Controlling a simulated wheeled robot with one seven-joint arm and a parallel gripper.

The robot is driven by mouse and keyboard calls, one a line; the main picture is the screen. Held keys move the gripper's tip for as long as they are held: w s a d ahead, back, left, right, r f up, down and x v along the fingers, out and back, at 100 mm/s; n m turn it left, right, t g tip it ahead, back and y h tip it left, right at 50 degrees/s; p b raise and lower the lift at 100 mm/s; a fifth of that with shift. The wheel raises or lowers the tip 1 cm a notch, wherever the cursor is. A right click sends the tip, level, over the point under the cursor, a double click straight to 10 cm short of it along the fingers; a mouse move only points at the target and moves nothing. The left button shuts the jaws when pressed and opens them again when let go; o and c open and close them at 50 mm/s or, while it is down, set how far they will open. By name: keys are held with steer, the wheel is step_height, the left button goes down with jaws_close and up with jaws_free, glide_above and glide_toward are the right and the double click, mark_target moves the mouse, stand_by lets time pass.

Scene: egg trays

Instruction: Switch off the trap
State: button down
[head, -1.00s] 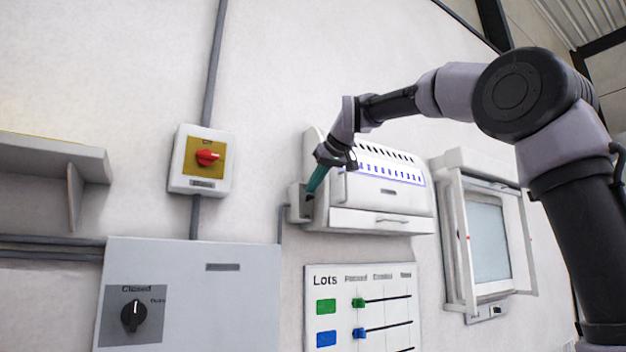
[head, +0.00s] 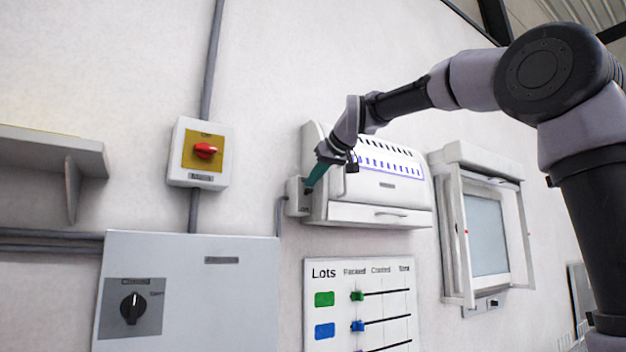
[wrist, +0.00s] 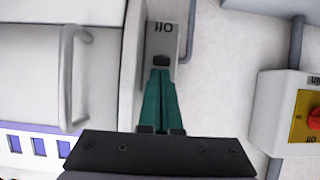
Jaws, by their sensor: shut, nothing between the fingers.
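The trap (head: 380,190) is a white wall-mounted unit with a purple-edged slotted window. A small grey switch box (head: 294,206) is on its left side. In the wrist view the switch box (wrist: 166,42) carries an "Off" label, seen upside down, and a black rocker (wrist: 161,61). My gripper (head: 308,189) is shut and empty, with teal fingers pointing at the switch box. In the wrist view my gripper (wrist: 161,72) has its fingertips right at the rocker's near edge. I cannot tell whether they touch it, and part of the rocker may be hidden.
A yellow-and-white box with a red rotary switch (head: 206,151) is on the wall to the left. Below are a grey panel with a black knob (head: 133,308) and a "Lots" board (head: 335,290). A framed screen (head: 487,236) stands right of the trap.

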steer(key=shift+s+d+f+t+y, duration=0.2)
steer(key=shift+f+t+y, duration=0.2)
steer(key=shift+t, duration=0.3)
steer(key=shift+s+d+f, duration=0.1)
steer(key=shift+s+f, duration=0.1)
steer(key=shift+f, duration=0.2)
steer(key=shift+r, duration=0.15)
steer(key=shift+r, duration=0.7)
